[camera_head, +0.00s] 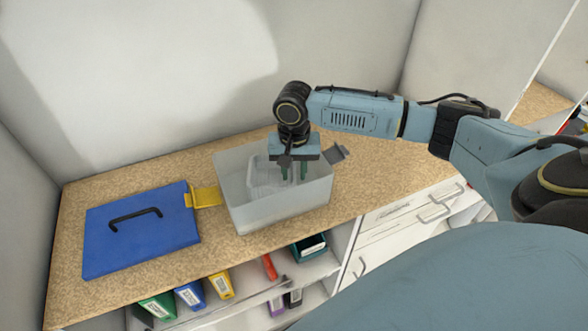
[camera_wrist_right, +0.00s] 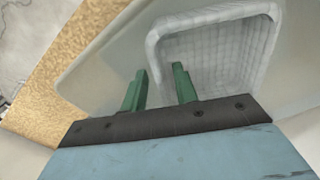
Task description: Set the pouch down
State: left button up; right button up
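My right gripper (camera_head: 294,179) points down into a translucent grey bin (camera_head: 275,213) on the counter. A whitish, grid-textured piece with a rounded raised rim (camera_wrist_right: 232,52) lies in the bin (camera_wrist_right: 105,72), just beyond the fingertips. It shows faintly in the head view (camera_head: 262,179), left of the fingers. I cannot tell for sure whether it is the pouch; no other pouch shows. My left gripper is not in view.
A blue case lid (camera_head: 140,232) with a black handle and a yellow tab (camera_head: 206,196) lies left of the bin. The speckled counter (camera_head: 375,170) is clear to the right. Colored binders (camera_head: 190,294) stand on the shelf below; white drawers (camera_head: 400,213) are at right.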

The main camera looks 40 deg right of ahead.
jog(key=shift+r, duration=0.15)
notch_tip(320, 180, up, 12)
dwell(0.3)
